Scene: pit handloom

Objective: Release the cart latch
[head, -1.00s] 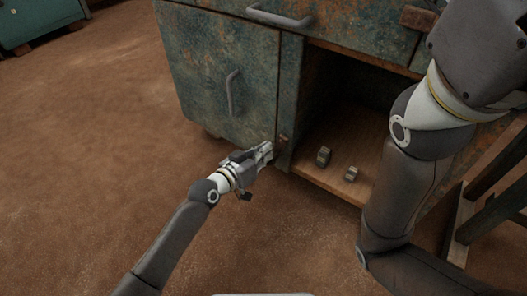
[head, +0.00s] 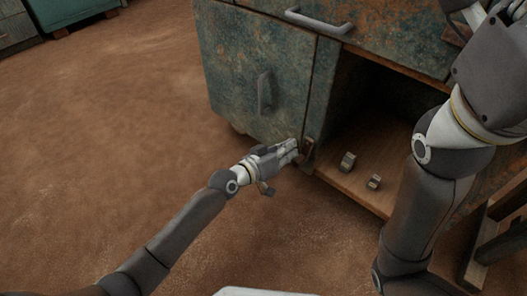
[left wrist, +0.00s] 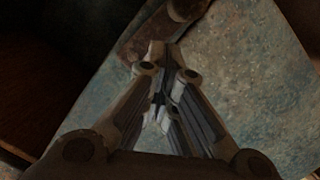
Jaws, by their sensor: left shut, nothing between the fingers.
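The cart is a teal, rust-stained metal cabinet, with its door (head: 255,70) closed on the left and a grey bar handle (head: 265,93) on that door. A small rusty brown latch (head: 308,147) sits on the frame at the door's lower right edge. My left gripper (head: 295,147) is shut and empty, its tips close beside the latch. In the left wrist view its fingertips (left wrist: 158,52) meet at the edge of a rusty brown piece (left wrist: 150,32); I cannot tell whether they touch it. My right arm rises at the right; its gripper is not clearly visible.
A drawer handle (head: 318,22) juts out above. A dark wooden frame (head: 490,240) stands at the lower right. The brown floor at left is clear.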

